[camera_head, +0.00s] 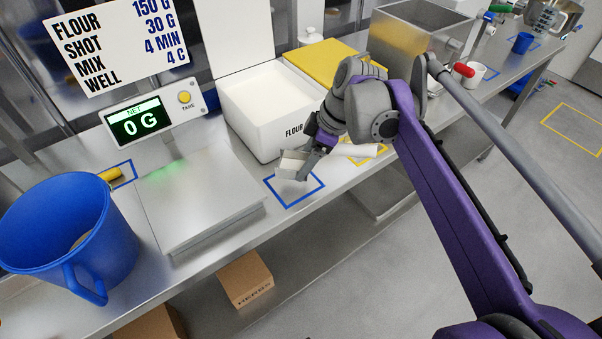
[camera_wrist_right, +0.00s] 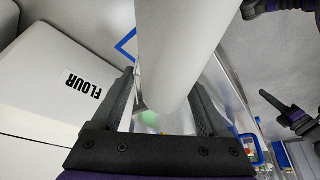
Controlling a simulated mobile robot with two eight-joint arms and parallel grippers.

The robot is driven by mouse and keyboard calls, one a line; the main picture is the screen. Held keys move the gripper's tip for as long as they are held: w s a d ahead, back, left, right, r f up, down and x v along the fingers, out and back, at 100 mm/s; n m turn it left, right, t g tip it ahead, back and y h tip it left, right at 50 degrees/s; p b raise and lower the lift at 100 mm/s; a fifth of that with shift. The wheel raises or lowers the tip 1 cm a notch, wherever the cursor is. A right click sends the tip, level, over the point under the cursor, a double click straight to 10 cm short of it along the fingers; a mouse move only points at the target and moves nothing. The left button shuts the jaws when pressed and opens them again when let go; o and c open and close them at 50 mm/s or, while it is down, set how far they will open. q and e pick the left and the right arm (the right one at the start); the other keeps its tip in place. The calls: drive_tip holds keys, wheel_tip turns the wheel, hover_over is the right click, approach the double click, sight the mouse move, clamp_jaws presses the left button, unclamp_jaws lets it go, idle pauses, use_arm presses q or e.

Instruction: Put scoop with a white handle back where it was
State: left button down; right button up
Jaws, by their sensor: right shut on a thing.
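My right gripper (camera_head: 306,168) is shut on the scoop with a white handle, above the table's front edge, just in front of the flour bin. In the right wrist view the white handle (camera_wrist_right: 172,50) runs down between the two dark fingers of the right gripper (camera_wrist_right: 165,105). The fingers hide part of the scoop. I cannot tell whether it touches the table. My left gripper is not identifiable.
The open white flour bin (camera_head: 262,125) stands behind the gripper. A scale plate (camera_head: 200,205) and a blue bucket (camera_head: 75,225) stand left. A yellow lid (camera_head: 320,62) and steel container (camera_head: 405,40) stand behind.

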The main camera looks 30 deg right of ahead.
sight(305, 184)
drive_tip(key=shift+w+f+b, duration=0.1)
drive_tip(key=shift+f+b, duration=0.25)
drive_tip(key=shift+f, duration=2.2)
drive_tip(key=shift+f, duration=0.1)
drive_tip(key=o, duration=1.3)
drive_tip(key=shift+c, duration=0.2)
drive_tip(key=p+v, duration=0.2)
drive_tip(key=v, duration=1)
